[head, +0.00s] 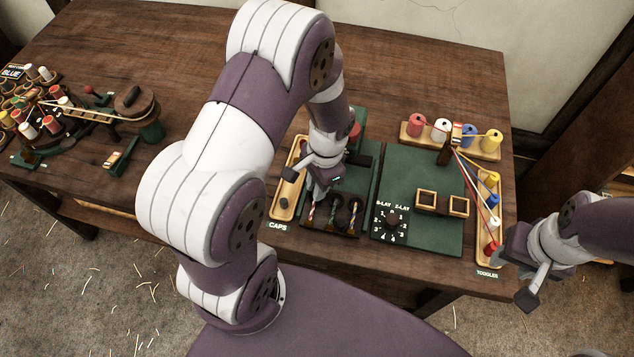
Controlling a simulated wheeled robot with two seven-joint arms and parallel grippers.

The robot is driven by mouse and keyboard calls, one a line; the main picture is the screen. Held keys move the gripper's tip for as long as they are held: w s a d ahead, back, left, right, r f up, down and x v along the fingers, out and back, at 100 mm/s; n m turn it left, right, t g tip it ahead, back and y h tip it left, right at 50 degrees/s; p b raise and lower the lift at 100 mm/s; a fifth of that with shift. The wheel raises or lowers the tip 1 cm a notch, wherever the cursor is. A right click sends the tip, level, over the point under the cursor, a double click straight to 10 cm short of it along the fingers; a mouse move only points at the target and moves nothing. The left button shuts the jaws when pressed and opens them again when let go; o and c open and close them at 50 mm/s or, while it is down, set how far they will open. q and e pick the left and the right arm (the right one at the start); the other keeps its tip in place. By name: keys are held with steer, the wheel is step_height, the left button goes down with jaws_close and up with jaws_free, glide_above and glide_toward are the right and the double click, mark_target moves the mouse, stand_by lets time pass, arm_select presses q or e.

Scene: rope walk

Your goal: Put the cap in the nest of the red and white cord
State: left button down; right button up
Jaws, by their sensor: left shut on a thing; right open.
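My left gripper (322,190) is shut and points down over the green board with the cord nests. It is just above and behind the row of short cords. What it grips is small and mostly hidden by the fingers; I take it to be the cap. The red and white cord (311,211) stands at the left of the row, in a dark nest at the board's front edge. Two other cords, one greenish (331,216) and one with yellow and red (353,213), stand to its right. My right gripper (530,284) is open and empty, off the table's front right corner.
The wooden caps tray (283,212) is left of the nests, with a dark piece in it. A green board (425,170) with a dial and two square wooden frames lies to the right. Thread spools (441,130) and strung threads stand beyond. My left arm covers the table's middle.

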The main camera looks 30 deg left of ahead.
arm_select(q)
steer(key=c, duration=1)
jaws_free()
steer(key=shift+f, duration=0.1)
steer(key=shift+c, duration=0.2)
step_height(320, 180, up, 13)
steer(key=w+d, duration=0.1)
steer(key=w, duration=0.1)
steer(key=s+d+n+t+h, duration=0.1)
steer(key=s+n+t, duration=0.2)
steer(key=s+n, duration=0.3)
steer(key=shift+s+d+p, duration=0.2)
steer(key=shift+p, duration=0.15)
